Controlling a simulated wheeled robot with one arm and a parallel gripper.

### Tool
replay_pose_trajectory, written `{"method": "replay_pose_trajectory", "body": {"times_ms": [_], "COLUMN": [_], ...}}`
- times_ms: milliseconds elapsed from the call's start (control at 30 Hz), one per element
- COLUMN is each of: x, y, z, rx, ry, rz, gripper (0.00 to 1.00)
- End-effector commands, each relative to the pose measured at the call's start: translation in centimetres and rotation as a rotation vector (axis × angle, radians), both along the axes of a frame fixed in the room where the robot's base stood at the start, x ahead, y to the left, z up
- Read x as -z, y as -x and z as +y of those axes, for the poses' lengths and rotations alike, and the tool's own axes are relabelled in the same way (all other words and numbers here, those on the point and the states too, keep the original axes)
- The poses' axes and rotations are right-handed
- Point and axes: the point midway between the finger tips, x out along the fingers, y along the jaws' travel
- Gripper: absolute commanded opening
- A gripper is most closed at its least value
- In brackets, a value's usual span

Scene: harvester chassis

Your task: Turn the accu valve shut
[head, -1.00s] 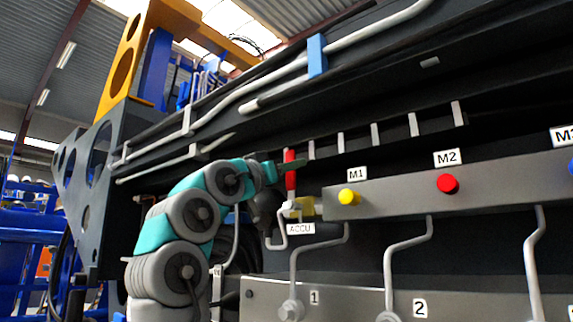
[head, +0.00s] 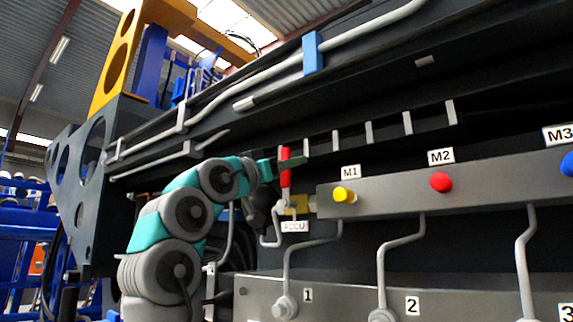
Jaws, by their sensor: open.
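The accu valve has a red lever handle (head: 285,168) that stands upright above a small metal valve body (head: 287,205). The label ACCU (head: 294,226) sits just below it. My gripper (head: 287,163) is at the upper part of the red handle, reaching in from the left. Part of my gripper is hidden behind my arm's wrist.
A grey manifold bar right of the valve carries a yellow knob (head: 344,195) at M1, a red knob (head: 441,182) at M2 and a blue knob (head: 567,164) at M3. Bent pipes (head: 386,262) run below it to a lower numbered block (head: 350,290). A dark beam overhangs above.

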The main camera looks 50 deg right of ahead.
Motion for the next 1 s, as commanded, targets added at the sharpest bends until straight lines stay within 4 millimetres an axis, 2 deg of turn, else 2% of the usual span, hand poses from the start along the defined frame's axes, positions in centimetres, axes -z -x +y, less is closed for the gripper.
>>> {"method": "replay_pose_trajectory", "body": {"times_ms": [233,633,800,1000], "x": [0.4,2.8,3.0,3.0], "y": [0.1,0.4,0.5,0.5], "z": [0.9,6.3,7.2,7.2], "rx": [0.0,-0.001,0.0,0.0], "ry": [0.001,0.0,0.0,0.0], "rz": [-0.001,0.0,0.0,0.0], "gripper": [0.59,0.59,0.59,0.59]}}
